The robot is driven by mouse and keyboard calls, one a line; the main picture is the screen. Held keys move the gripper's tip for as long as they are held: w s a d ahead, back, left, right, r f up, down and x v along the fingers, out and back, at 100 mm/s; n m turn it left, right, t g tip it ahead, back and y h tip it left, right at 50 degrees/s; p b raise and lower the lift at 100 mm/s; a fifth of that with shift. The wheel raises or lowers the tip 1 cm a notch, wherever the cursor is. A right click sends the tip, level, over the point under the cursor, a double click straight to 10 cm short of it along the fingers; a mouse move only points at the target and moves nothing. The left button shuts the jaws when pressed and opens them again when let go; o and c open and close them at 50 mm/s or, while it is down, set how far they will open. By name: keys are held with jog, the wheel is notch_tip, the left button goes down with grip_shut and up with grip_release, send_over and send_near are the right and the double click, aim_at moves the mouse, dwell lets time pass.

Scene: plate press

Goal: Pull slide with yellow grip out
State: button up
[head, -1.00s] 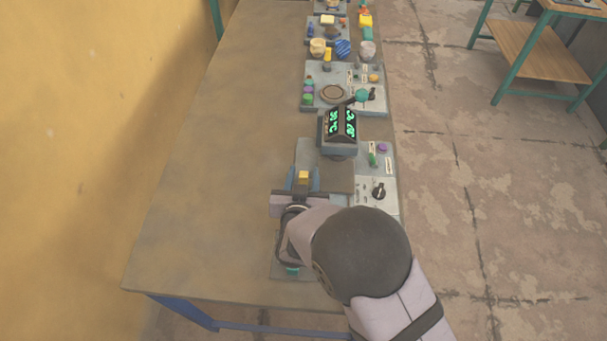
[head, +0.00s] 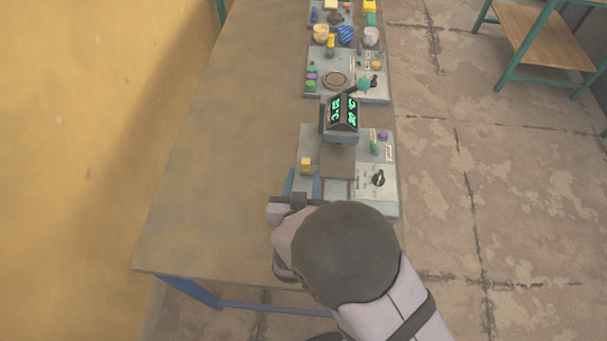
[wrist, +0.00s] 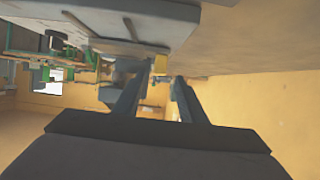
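The yellow grip (head: 306,164) stands at the left side of the nearest grey station (head: 310,143), left of the black display with green marks (head: 341,113). It also shows in the wrist view (wrist: 160,64), just beyond the fingertips and roughly between their lines. The slide under it cannot be made out clearly. My gripper (head: 303,178) is open, with its two blue-grey fingers apart and pointing toward the grip. The wrist view shows the gap between the fingers (wrist: 163,88) empty. My wrist and arm hide the near part of the station.
A white panel with a black knob (head: 378,180) and a purple button (head: 384,135) are at the station's right. A brown plate (head: 337,160) lies below the display. More stations (head: 346,75) stand farther back. The table's left side (head: 210,150) is clear.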

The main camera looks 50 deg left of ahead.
aim_at(305, 161)
jog(key=shift+a, duration=0.1)
jog(key=s+a+g, duration=0.2)
jog(key=a, duration=0.1)
jog(key=s+a+g, duration=0.1)
jog(key=a, duration=0.1)
jog(key=shift+s+a+f+g, duration=0.2)
jog(key=shift+s+f+g, duration=0.1)
jog(key=shift+f+g, duration=0.1)
jog(key=s+a+g, duration=0.2)
jog(key=s+a+g+p, duration=0.1)
jog(key=shift+a+r+n+g+h, duration=0.15)
jog(key=shift+r+n+g+h, duration=0.2)
jog(key=shift+n+g+h, duration=0.05)
jog(key=shift+w+r+h, duration=0.1)
jog(key=shift+r+h, duration=0.1)
jog(key=shift+h, duration=0.3)
jog(key=w+d+r+t+h, duration=0.1)
jog(key=w+d+r+h, duration=0.45)
jog(key=w, duration=0.35)
jog(key=shift+m+y, duration=0.4)
jog(key=shift+y, duration=0.05)
jog(key=shift+d+p+x, duration=0.2)
jog(key=shift+p+x, duration=0.6)
jog(key=shift+x, duration=1.2)
jog(key=shift+d+p+x, duration=0.25)
jog(key=shift+p+x, duration=0.5)
jog(key=shift+x, duration=1.3)
jog(key=shift+f, duration=0.1)
grip_shut()
